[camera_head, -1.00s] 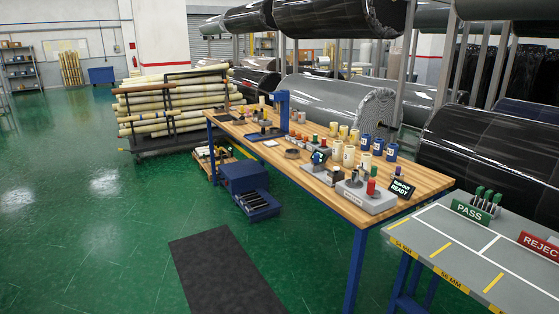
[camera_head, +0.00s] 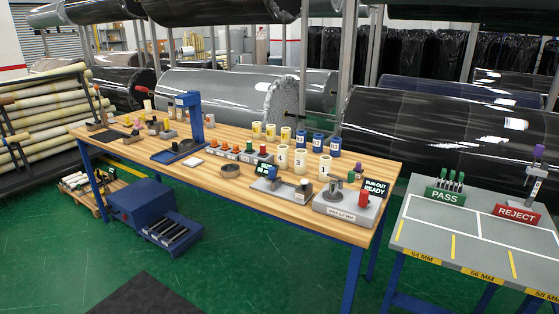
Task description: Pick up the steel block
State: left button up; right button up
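No single item is clearly the steel block at this size. A grey metallic block-like fixture (camera_head: 334,208) with a label on its front stands at the right end of the wooden workbench (camera_head: 235,186); a round steel piece and a red cylinder are on it. A smaller grey block (camera_head: 302,197) with a pale knob stands just left of it. Neither of my grippers is in view.
A grey table (camera_head: 455,262) with PASS (camera_head: 445,196) and REJECT (camera_head: 516,213) signs stands at right. A blue step unit (camera_head: 140,203) is on the floor at left.

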aim_at(359, 173)
jog(key=i+j+z, duration=0.15)
jog(key=i, duration=0.3)
jog(key=i+j+z, duration=0.1)
jog(key=i, duration=0.4)
jog(key=i+j+z, duration=0.15)
jog(key=i, duration=0.3)
jog(key=i+j+z, duration=0.15)
jog(key=i+j, duration=0.15)
jog(key=i, duration=0.15)
jog(key=i+j, duration=0.4)
